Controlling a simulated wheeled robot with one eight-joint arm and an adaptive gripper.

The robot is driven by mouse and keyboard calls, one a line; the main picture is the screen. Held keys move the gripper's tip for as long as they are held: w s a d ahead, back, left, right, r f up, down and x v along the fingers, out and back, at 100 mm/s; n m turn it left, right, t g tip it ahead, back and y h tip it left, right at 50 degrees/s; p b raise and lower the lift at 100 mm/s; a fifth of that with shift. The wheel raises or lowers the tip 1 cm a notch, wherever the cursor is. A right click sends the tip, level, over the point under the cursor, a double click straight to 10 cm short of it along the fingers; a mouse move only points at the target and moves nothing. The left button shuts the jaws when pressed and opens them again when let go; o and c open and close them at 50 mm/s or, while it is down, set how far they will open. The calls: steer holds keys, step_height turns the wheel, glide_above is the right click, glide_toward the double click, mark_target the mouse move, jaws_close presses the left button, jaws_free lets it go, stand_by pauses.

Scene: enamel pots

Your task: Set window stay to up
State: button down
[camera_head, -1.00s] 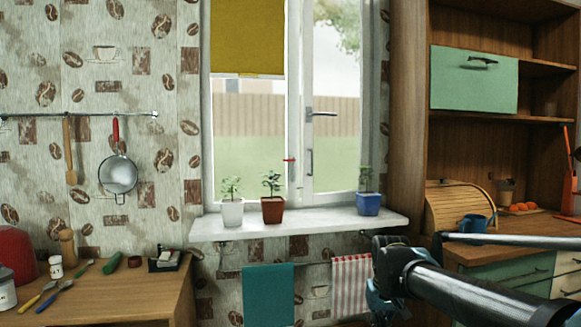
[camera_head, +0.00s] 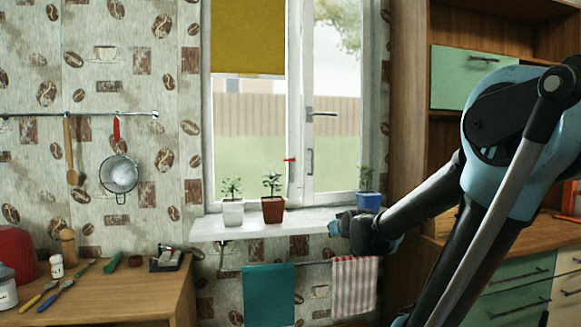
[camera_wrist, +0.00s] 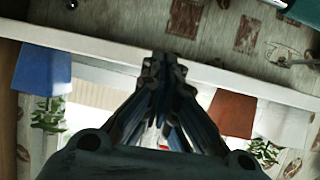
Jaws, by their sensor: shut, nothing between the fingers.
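The window (camera_head: 333,100) stands in the middle of the head view, with a grey handle (camera_head: 322,113) lying sideways on its frame. Lower on the middle frame is a small lever with a red tip (camera_head: 289,160), which I take for the window stay; the red tip points left. My gripper (camera_head: 336,224) is at the right part of the sill's front edge, below and right of the stay and apart from it. In the wrist view my gripper (camera_wrist: 165,65) is shut and empty, and its fingers hide much of the window behind.
On the white sill (camera_head: 250,228) stand a white pot (camera_head: 233,212), a brown pot (camera_head: 273,209) and a blue pot (camera_head: 369,202), each with a plant. The blue pot is close to my arm. Towels (camera_head: 269,292) hang below; a wooden cabinet is at the right.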

steer(key=w+a+r+t, duration=0.1)
steer(key=w+a+r, duration=0.1)
steer(key=w+a+r+t+y, duration=0.1)
steer(key=w+a+r+t, duration=0.1)
steer(key=w+r, duration=0.1)
steer(key=w+a+r+t+y, duration=0.1)
steer(key=w+a+r, duration=0.1)
steer(key=w+r, duration=0.1)
steer(key=shift+w+a+r+n+t, duration=0.15)
steer(key=shift+w+r+n+t, duration=0.15)
steer(key=shift+t, duration=0.1)
steer(key=w+a+r+t+y, duration=0.2)
steer(key=a+r+t, duration=0.5)
steer(key=r, duration=0.1)
steer(key=shift+a+t, duration=0.25)
steer(key=shift+t, duration=0.05)
steer(key=w+f+x, duration=0.1)
steer(key=f+x, duration=0.1)
steer(key=x, duration=1)
steer(key=shift+w+a+r, duration=0.2)
steer(key=shift+w+a, duration=0.15)
steer(key=shift+w, duration=0.25)
steer(key=shift+d, duration=0.1)
